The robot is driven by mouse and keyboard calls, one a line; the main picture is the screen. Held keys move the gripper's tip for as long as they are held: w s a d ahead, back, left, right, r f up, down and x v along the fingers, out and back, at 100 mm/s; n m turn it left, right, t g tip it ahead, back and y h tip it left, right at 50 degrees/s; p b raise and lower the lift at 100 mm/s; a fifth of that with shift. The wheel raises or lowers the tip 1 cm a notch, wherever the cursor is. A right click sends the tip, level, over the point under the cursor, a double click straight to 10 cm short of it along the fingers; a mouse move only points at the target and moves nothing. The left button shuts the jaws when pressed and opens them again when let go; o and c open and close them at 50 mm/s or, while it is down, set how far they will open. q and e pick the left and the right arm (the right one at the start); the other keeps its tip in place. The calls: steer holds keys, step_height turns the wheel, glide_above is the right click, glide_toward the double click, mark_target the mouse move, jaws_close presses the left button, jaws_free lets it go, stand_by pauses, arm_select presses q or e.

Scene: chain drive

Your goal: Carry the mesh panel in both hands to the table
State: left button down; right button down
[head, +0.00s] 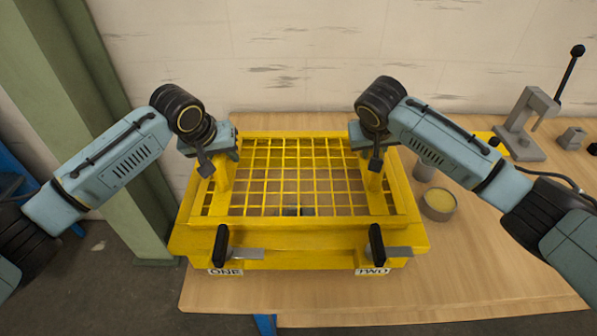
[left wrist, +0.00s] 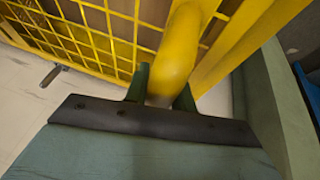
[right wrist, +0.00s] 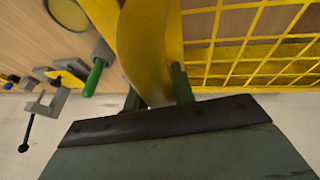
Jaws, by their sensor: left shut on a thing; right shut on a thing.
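The yellow mesh panel (head: 300,218) is at the centre of the head view, a grid in a thick frame with two upright yellow handles. It is over the wooden table (head: 470,262); whether it touches the table is hard to tell. My left gripper (head: 208,163) is shut on its left handle (left wrist: 176,55), with a finger on each side in the left wrist view. My right gripper (head: 374,158) is shut on its right handle (right wrist: 150,50). Two black-handled clamps (head: 222,246) (head: 377,244) are at the near edge, above labels ONE and TWO.
A round tin (head: 438,205) stands close to the panel's right side. A grey lever press (head: 525,125) and small metal blocks (head: 572,138) stand at the table's back right. A green column (head: 110,120) rises at left. The wall is behind. The table's front right is clear.

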arm_select(q)
steer(key=shift+a, duration=0.1)
steer(key=shift+w+r, duration=0.15)
steer(key=shift+r, duration=0.05)
arm_select(e)
steer(key=shift+w+r, duration=0.15)
steer(key=shift+r, duration=0.05)
